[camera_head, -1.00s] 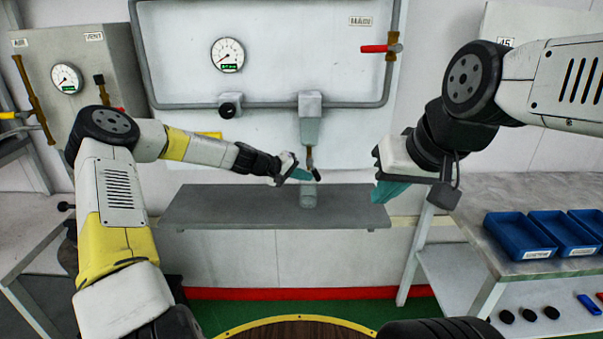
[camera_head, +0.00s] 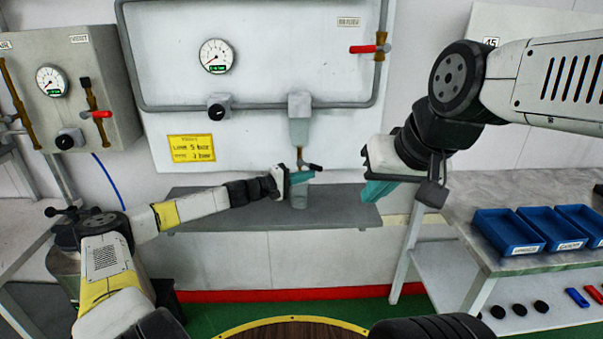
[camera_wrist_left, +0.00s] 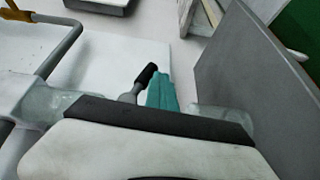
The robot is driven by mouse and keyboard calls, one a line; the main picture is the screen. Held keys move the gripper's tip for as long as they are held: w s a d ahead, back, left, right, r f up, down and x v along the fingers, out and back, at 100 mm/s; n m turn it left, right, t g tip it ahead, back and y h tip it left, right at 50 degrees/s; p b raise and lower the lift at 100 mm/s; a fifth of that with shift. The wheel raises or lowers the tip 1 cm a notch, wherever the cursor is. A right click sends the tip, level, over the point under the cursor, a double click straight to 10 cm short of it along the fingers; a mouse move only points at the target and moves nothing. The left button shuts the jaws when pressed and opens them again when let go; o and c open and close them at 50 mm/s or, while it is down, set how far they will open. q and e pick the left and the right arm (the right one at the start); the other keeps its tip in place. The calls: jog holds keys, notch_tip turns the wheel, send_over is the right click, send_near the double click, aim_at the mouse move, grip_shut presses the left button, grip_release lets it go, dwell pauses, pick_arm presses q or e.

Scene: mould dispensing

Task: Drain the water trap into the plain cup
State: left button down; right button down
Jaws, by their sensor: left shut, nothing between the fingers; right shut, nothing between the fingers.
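The water trap (camera_head: 300,130) hangs from the pipe on the wall panel, with a small drain lever (camera_head: 314,167) with a black tip below it. A clear cup (camera_head: 299,196) stands on the grey shelf under the trap. My left gripper (camera_head: 303,177) is shut and empty, its teal fingers just in front of the trap's outlet and over the cup. In the left wrist view the teal fingers (camera_wrist_left: 162,92) lie right beside the black lever tip (camera_wrist_left: 146,73); I cannot tell whether they touch. My right gripper (camera_head: 376,190) is shut and empty, to the right of the shelf.
The grey shelf (camera_head: 230,215) is otherwise clear. A red-handled valve (camera_head: 370,48), a gauge (camera_head: 216,56) and a black knob (camera_head: 217,108) are on the panel. Blue trays (camera_head: 508,231) sit on the right bench. A yellow sign (camera_head: 191,148) hangs left.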

pick_arm(q)
jog(key=shift+d+r, duration=0.25)
jog(key=shift+d, duration=0.15)
jog(key=shift+d+r, duration=0.1)
jog(key=shift+d, duration=0.05)
dwell(0.5)
dwell(1.1)
jog(key=s+a+f, duration=0.5)
jog(key=a+f, duration=0.1)
jog(key=a, duration=0.3)
jog(key=shift+s+a, duration=0.2)
jog(key=shift+a, duration=0.05)
pick_arm(e)
jog(key=shift+s+d, duration=0.1)
jog(key=shift+s, duration=0.25)
